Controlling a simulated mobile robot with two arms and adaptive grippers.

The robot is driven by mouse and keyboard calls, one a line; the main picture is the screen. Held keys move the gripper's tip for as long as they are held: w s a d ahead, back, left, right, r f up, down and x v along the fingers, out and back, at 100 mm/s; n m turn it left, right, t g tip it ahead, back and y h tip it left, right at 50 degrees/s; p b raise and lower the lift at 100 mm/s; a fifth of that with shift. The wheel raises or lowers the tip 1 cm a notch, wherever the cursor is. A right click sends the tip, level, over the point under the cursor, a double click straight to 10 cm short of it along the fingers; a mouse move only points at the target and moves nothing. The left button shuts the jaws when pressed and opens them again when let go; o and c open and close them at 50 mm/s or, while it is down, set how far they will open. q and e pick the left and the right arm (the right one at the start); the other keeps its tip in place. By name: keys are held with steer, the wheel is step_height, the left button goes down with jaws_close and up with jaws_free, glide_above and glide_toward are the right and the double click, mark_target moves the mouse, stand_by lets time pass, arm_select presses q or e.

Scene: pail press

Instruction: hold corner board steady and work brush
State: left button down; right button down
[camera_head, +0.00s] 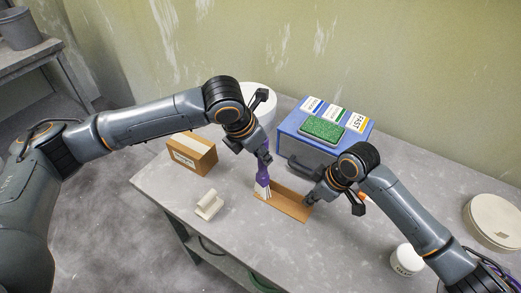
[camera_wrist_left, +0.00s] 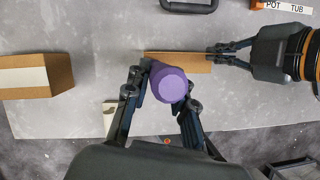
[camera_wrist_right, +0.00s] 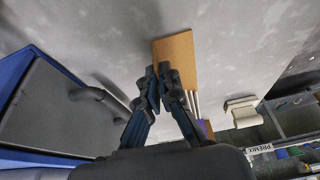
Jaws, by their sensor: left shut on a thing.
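The brown corner board (camera_head: 285,207) lies on the grey table; it also shows in the left wrist view (camera_wrist_left: 200,57) and the right wrist view (camera_wrist_right: 178,50). The brush (camera_head: 263,174) has a purple handle and pale bristles. It stands nearly upright, bristles down at the board's left end; whether they touch it is unclear. My left gripper (camera_head: 262,155) is shut on the brush handle, whose round purple end faces the left wrist view (camera_wrist_left: 169,84). My right gripper (camera_head: 311,193) is shut on the board's right end, with its fingers close together around it (camera_wrist_right: 160,84).
A cardboard box (camera_head: 192,153) and a cream block (camera_head: 209,204) stand left. Behind is a blue case (camera_head: 291,140) with a green-topped pad (camera_head: 322,128) and label cards. A white tub (camera_head: 407,260) and round lid (camera_head: 493,220) are right. A white pail (camera_head: 262,97) stands behind my left arm.

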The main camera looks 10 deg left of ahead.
arm_select(q)
steer(key=shift+d, duration=0.2)
stand_by(0.4)
steer(key=shift+s+d+f, duration=0.1)
steer(key=shift+s+d, duration=0.2)
steer(key=shift+d, duration=0.35)
steer(key=shift+s+d, duration=0.25)
steer(key=shift+d, duration=0.35)
steer(key=shift+s+d, duration=0.3)
steer(key=shift+d, duration=0.4)
steer(key=shift+s+d, duration=0.3)
steer(key=shift+d, duration=0.4)
steer(key=d, duration=0.1)
steer(key=s+d, duration=0.1)
steer(key=shift+s+d+f, duration=0.1)
steer(key=shift+d, duration=0.25)
steer(key=shift+a, duration=0.15)
steer(key=shift+w+a, duration=0.3)
steer(key=shift+a, duration=0.35)
steer(key=shift+w+a, duration=0.3)
steer(key=shift+a, duration=0.35)
